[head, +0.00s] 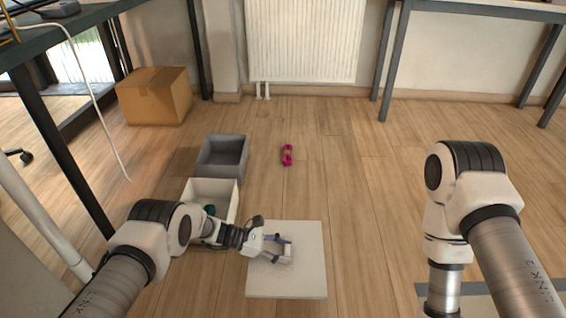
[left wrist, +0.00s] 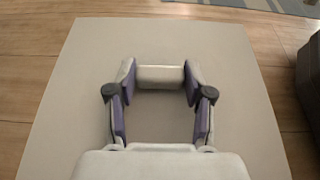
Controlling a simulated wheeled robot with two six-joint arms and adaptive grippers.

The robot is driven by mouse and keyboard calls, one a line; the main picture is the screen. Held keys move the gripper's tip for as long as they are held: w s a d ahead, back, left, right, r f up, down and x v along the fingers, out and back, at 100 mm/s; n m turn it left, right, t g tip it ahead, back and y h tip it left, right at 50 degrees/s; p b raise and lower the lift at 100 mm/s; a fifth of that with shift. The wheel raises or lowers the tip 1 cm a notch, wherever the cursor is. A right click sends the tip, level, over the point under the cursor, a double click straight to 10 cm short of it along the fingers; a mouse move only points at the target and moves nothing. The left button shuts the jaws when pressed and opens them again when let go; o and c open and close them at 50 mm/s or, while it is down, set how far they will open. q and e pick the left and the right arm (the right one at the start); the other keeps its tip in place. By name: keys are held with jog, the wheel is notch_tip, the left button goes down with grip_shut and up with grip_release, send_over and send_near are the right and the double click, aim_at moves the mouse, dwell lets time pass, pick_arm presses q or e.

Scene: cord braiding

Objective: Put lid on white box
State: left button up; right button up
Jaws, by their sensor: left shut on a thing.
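A flat, square, pale lid (head: 308,278) lies at the bottom middle of the head view, to the right of the open white box (head: 229,187). The lid also fills most of the left wrist view (left wrist: 160,35). My left gripper (head: 284,249) is over the lid, shut on its white handle (left wrist: 160,77), with one purple-padded finger at each end. I cannot tell whether the lid touches the floor. My left arm hides the near part of the white box, which has a dark green thing (head: 210,209) inside. My right gripper is out of view.
An open grey box (head: 222,155) stands behind the white box. A pink thing (head: 287,155) lies on the floor to its right. A cardboard box (head: 154,95) is at the back left. A grey mat (head: 500,300) is at the lower right. The middle floor is clear.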

pick_arm(q)
jog(key=w+a+r+n+t+p, duration=0.2)
jog(key=w+r, duration=0.1)
jog(key=r, duration=0.9)
jog(key=w+a+r+n+t+y+p, duration=0.1)
jog(key=w+a+r+n+t+p, duration=0.1)
jog(key=r, duration=1)
jog(key=w+a+r+n+t+p, duration=0.1)
jog(key=w+a+r+t+p, duration=0.15)
jog(key=r, duration=0.95)
jog(key=s+a+r+n+t+y+p, duration=0.1)
jog(key=s+a+r+n+t+y, duration=0.2)
jog(key=r, duration=0.4)
jog(key=s+a+f+n+t+y, duration=0.45)
jog(key=s+a+n, duration=0.3)
jog(key=a, duration=0.25)
jog(key=s+r+m+g+h+p, duration=0.2)
jog(key=s+r+p, duration=0.1)
jog(key=r+p, duration=0.6)
jog(key=s+r+m+g+h+p, duration=0.2)
jog(key=r+p, duration=0.6)
jog(key=p, duration=0.9)
jog(key=s+r+m+g+h+p, duration=0.1)
jog(key=s+r+m+p, duration=0.3)
jog(key=r+p, duration=0.5)
jog(key=s+h+p, duration=0.1)
jog(key=s+p, duration=0.1)
jog(key=p, duration=0.2)
jog(key=shift+r+g, duration=0.3)
jog(key=shift+g, duration=0.1)
